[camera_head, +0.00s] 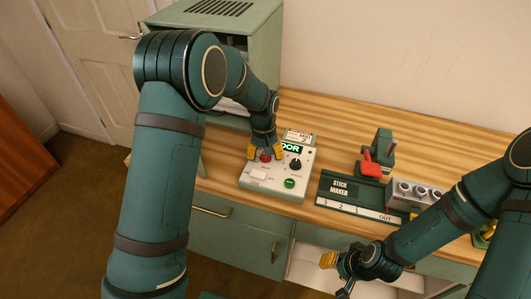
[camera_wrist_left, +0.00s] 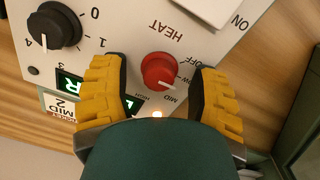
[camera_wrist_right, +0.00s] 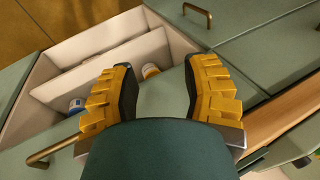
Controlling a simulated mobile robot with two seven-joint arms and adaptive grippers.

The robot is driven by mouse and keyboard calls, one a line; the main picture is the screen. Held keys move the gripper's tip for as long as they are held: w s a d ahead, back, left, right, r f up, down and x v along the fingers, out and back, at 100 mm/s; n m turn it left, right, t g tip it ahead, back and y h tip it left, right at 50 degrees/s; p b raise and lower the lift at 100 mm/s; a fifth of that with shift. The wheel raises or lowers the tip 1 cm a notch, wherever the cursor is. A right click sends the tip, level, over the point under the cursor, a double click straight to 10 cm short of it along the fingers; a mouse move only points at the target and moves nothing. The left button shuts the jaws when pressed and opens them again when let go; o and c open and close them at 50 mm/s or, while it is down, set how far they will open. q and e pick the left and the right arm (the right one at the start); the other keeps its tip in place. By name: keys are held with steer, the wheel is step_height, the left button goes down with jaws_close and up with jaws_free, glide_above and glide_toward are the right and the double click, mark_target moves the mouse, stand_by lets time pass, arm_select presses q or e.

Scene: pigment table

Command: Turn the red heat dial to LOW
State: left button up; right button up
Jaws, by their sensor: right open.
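The red heat dial (camera_wrist_left: 158,71) is on a white control panel (camera_wrist_left: 110,15), marked HEAT, with OFF, MID and HIGH legible around it and LOW partly hidden. Its white pointer line points toward the lower right, near LOW and MID; I cannot tell exactly which. My left gripper (camera_wrist_left: 162,70) is open, its yellow fingers on either side of the dial with gaps showing. In the head view the dial (camera_head: 265,156) sits just under my left gripper (camera_head: 265,152). My right gripper (camera_head: 338,268) is open and empty, and its fingers (camera_wrist_right: 160,70) are above an open drawer.
A black knob (camera_wrist_left: 54,25) and a lit display (camera_wrist_left: 70,82) are on the same panel. The drawer (camera_wrist_right: 50,55) holds bottles.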

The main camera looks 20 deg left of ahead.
arm_select(q)
steer(key=shift+r, duration=0.1)
step_height(320, 180, up, 12)
steer(key=shift+a, duration=0.2)
stand_by(0.4)
stand_by(0.4)
